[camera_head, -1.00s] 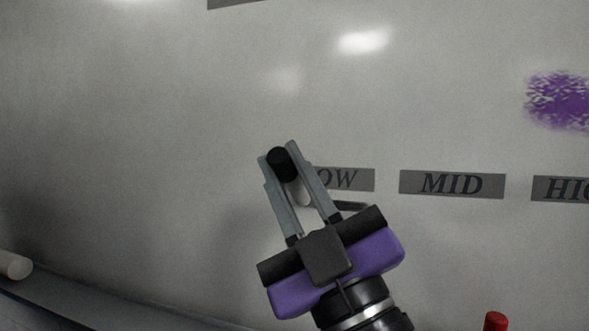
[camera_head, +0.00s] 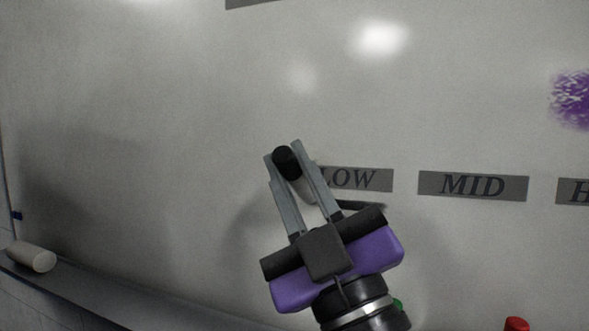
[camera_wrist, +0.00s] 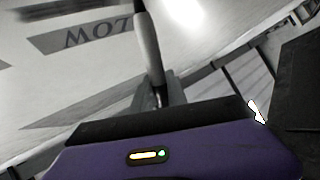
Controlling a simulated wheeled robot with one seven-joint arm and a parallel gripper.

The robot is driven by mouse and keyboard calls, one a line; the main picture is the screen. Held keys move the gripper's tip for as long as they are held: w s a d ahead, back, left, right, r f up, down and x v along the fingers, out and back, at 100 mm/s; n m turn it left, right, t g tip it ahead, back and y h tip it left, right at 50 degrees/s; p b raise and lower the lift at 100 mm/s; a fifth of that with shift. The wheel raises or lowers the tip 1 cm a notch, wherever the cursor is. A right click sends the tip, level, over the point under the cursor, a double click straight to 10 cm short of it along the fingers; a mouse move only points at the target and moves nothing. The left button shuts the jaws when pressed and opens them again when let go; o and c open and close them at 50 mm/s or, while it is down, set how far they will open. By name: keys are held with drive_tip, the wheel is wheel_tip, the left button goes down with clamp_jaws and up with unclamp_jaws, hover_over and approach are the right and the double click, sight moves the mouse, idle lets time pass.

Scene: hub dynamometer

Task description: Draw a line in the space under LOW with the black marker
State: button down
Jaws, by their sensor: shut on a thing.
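My gripper (camera_head: 284,155) is shut on the black marker, which has a black end (camera_head: 287,162) and a pale body (camera_head: 303,190). It is in front of the whiteboard, just left of the LOW label (camera_head: 362,180), covering part of its left end. A dark stroke (camera_head: 362,205) lies below LOW, its left part hidden behind my gripper. In the wrist view the marker's pale body (camera_wrist: 148,48) rises from the fingers, and LOW (camera_wrist: 95,33) appears upside down to its left. I cannot tell whether the marker touches the board.
The MID label (camera_head: 472,186) and a partly cut-off label (camera_head: 573,192) stand to the right, with a purple scribble (camera_head: 573,98) above. A pale cylinder (camera_head: 31,257) lies on the tray (camera_head: 130,295). Red (camera_head: 516,324) and green (camera_head: 398,304) items show low. The board's left is clear.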

drive_tip(key=shift+w+a, duration=0.15)
drive_tip(key=shift+a, duration=0.4)
drive_tip(key=shift+a, duration=0.1)
drive_tip(key=s+a+p, duration=0.1)
drive_tip(key=s+a, duration=0.2)
drive_tip(key=s, duration=0.5)
drive_tip(key=shift+s+p, duration=0.25)
drive_tip(key=shift+p, duration=0.1)
idle(1.4)
drive_tip(key=w+d+b, duration=0.1)
drive_tip(key=w+d, duration=0.1)
drive_tip(key=w, duration=0.5)
drive_tip(key=shift+d, duration=0.3)
drive_tip(key=shift+w+d+f, duration=0.1)
drive_tip(key=shift+w+d, duration=0.2)
drive_tip(key=shift+w, duration=0.5)
idle(1.3)
drive_tip(key=shift+b, duration=0.3)
drive_tip(key=shift+s+d, duration=0.3)
drive_tip(key=shift+d, duration=0.3)
